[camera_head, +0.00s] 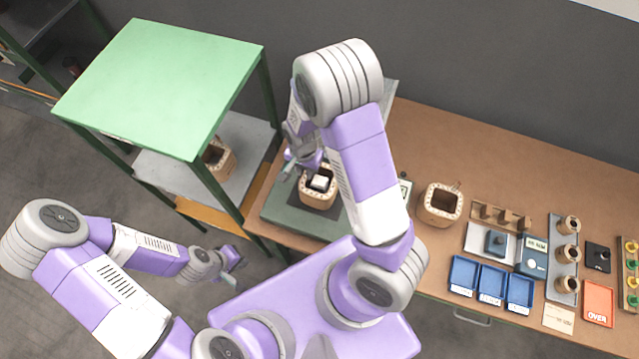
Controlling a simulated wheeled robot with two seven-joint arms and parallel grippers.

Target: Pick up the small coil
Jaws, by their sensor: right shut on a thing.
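A square tan coil (318,203) with a pale block in its opening stands on a dark mat over a green base (283,213). My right gripper (303,168) is at the far edge of this coil and appears shut on it; the arm partly hides the contact. A similar coil (440,209) stands on the bench to the right, and another (220,164) is on the shelf under the green top. Several small brown spools stand in a grey rack (566,283). My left gripper (232,259) hangs away from the bench at lower left; its jaw gap is unclear.
The brown bench (420,140) has a clear back strip. Blue trays (491,282), a dark device (532,260), a wooden holder (502,214) and an orange "OVER" tray (598,303) fill its right part. A green-topped shelf unit (165,85) stands at left.

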